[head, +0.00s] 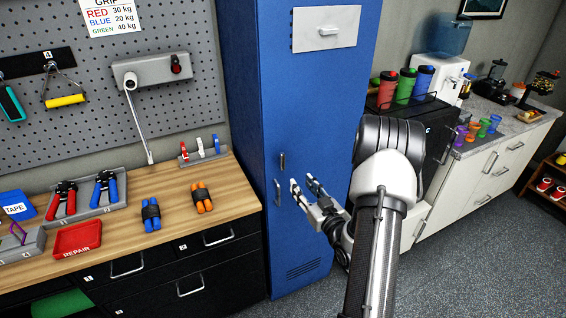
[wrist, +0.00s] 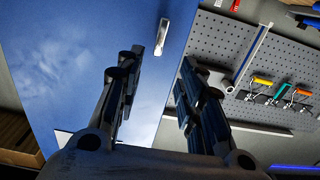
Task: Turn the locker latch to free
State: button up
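The tall blue locker (head: 314,110) stands in the middle of the head view with its door closed. Two small metal pieces sit on the door near its left edge: an upper one (head: 282,162) and a longer upright one (head: 277,192) below it. I cannot tell for sure which is the latch. My gripper (head: 304,185) is open and empty, just right of them and apart from both. In the wrist view a single pale metal piece (wrist: 162,38) shows on the blue door, beyond the gap between the open fingers (wrist: 158,72).
A wooden workbench (head: 235,185) with pliers, hand grips and a red tray (head: 78,238) is left of the locker, under a pegboard (head: 185,28). A counter (head: 500,140) with bottles and cups is at right. Grey floor (head: 480,240) is clear at lower right.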

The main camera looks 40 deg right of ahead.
aim_at(283, 162)
jog(key=x, duration=1.3)
jog(key=shift+w+d+b, duration=0.1)
jog(key=shift+w+b, duration=0.2)
jog(key=shift+w, duration=0.05)
grip_shut()
